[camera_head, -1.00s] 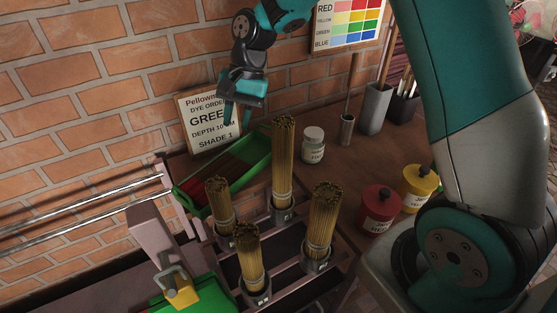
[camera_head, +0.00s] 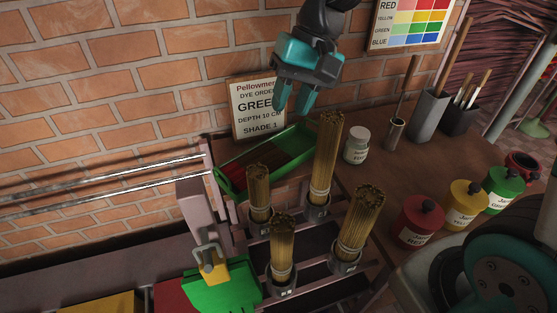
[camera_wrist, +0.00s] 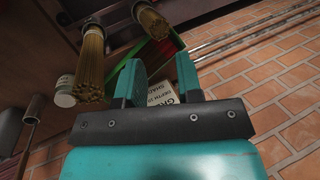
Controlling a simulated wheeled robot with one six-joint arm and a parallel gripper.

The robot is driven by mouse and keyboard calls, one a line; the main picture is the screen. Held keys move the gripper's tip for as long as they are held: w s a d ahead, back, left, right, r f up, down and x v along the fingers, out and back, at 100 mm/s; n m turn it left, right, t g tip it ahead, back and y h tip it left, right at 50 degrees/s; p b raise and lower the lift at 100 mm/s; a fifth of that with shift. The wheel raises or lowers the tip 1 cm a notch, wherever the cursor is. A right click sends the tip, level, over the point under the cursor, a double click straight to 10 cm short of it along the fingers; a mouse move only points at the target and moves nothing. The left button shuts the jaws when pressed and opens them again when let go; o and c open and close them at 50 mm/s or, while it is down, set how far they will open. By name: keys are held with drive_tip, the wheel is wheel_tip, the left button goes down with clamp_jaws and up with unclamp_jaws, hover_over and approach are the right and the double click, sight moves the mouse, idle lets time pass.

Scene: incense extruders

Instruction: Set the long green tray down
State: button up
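The long green tray (camera_head: 297,140) rests at the back of the bench by the brick wall, behind the incense bundles. Red and dark brown contents lie in it, and bundles partly hide its near side. In the wrist view a strip of the green tray (camera_wrist: 143,51) shows beyond the fingers. My gripper (camera_head: 296,106) is above and behind the tray, in front of the sign's right edge. In the wrist view my gripper (camera_wrist: 159,84) has its two fingers apart with nothing between them. It appears clear of the tray.
Several incense bundles (camera_head: 325,160) stand upright in holders on a slatted rack. The dye order sign (camera_head: 258,108) leans on the wall. A white-lidded jar (camera_head: 357,146) stands right of the tray. Red (camera_head: 418,222), yellow (camera_head: 466,205) and green (camera_head: 503,188) pots stand further right.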

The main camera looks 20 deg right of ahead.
drive_tip(key=w+d+f+m, duration=0.3)
drive_tip(key=w+f+m, duration=0.15)
drive_tip(key=w, duration=0.25)
drive_tip(key=w+d+f+m, duration=0.3)
drive_tip(key=w+d+f, duration=0.1)
drive_tip(key=w+f, duration=0.15)
drive_tip(key=m+g, duration=0.1)
drive_tip(key=m, duration=0.4)
approach(286, 167)
drive_tip(key=p+x, duration=0.1)
drive_tip(key=x, duration=0.3)
drive_tip(key=shift+f, duration=0.25)
drive_tip(key=shift+p+x, duration=1.15)
drive_tip(key=shift+x, duration=1.75)
drive_tip(key=shift+w, duration=0.1)
clamp_jaws()
drive_tip(key=shift+r, duration=0.1)
